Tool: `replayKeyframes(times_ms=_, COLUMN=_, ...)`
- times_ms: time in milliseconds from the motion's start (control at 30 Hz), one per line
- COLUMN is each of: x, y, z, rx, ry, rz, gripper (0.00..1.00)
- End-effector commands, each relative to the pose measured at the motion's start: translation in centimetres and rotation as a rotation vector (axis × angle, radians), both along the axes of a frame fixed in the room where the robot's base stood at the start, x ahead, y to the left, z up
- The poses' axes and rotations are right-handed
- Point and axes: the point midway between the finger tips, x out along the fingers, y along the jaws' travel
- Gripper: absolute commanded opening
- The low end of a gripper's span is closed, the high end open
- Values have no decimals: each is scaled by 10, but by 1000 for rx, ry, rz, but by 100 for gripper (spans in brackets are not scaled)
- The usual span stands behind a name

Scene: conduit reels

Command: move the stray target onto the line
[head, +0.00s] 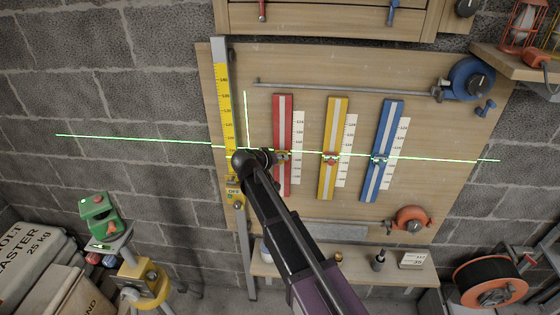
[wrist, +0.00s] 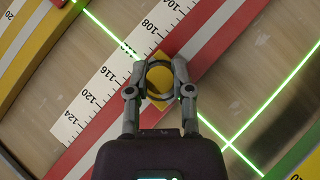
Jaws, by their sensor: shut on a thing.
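A yellow target (wrist: 159,78) sits on the red rail (wrist: 210,40) with a white centre stripe, beside a white number scale (wrist: 112,78). My gripper (wrist: 160,78) is shut around the target's grey ring; its two fingers hide part of it. The green laser line (wrist: 110,32) runs up to the target and appears again beyond my fingers; its crossing at the target's middle is partly hidden. In the head view my gripper (head: 277,157) is at the red rail (head: 283,120). A red target (head: 330,158) and a green target (head: 379,159) sit by the line on the other rails.
The yellow rail (head: 337,115) and blue rail (head: 389,120) stand to the right on the wooden board (head: 430,130). A yellow level staff (head: 225,100) stands left of the red rail. A shelf with small items is below, and a green laser device (head: 98,215) stands lower left.

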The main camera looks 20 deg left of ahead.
Motion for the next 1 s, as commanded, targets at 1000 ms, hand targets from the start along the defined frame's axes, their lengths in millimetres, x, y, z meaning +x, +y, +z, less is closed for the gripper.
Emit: replayKeyframes(times_ms=1000, x=8, y=3, z=0, rx=0, ry=-1, rz=1, gripper=0)
